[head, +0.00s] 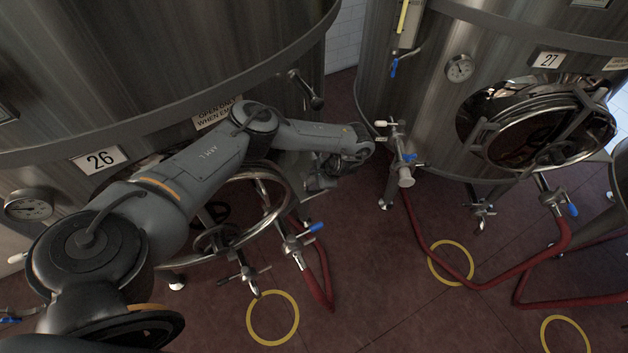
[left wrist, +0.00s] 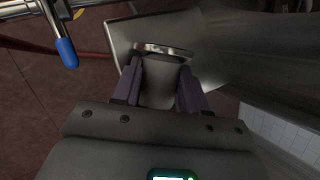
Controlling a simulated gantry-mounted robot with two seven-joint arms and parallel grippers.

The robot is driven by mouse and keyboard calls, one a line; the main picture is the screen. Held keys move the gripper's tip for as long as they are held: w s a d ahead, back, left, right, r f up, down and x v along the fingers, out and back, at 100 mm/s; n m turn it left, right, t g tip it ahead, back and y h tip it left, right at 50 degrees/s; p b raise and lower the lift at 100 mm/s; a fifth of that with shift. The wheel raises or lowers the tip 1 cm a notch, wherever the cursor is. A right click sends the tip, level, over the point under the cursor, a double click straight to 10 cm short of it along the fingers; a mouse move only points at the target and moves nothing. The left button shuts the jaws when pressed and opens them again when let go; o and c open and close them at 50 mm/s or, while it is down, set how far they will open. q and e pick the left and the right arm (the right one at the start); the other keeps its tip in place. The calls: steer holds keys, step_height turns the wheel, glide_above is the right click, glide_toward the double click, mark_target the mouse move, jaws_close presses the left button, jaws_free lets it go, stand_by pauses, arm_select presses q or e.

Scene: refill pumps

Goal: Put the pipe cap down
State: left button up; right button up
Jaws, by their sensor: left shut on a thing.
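My left gripper (left wrist: 160,72) shows in the left wrist view with its two dark fingers closed on a grey metal piece, the pipe cap (left wrist: 161,92). The cap's shiny rim (left wrist: 164,50) faces away from the palm. In the head view the left arm reaches across the front of tank 26, and its gripper (head: 318,182) hangs dark and small between tanks 26 and 27; the cap cannot be made out there. A grey metal surface (left wrist: 124,33) lies just beyond the cap; I cannot tell whether they touch. My right gripper is out of view.
Tank 26 (head: 150,60) and tank 27 (head: 400,90), with its round hatch open, stand close to the arm. A blue-handled valve (left wrist: 66,52) is left of the gripper. Red hoses (head: 520,275) and yellow rings (head: 272,343) lie on the red floor.

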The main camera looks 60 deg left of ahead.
arm_select(q)
steer(key=o, duration=1.2)
steer(key=shift+f, duration=0.1)
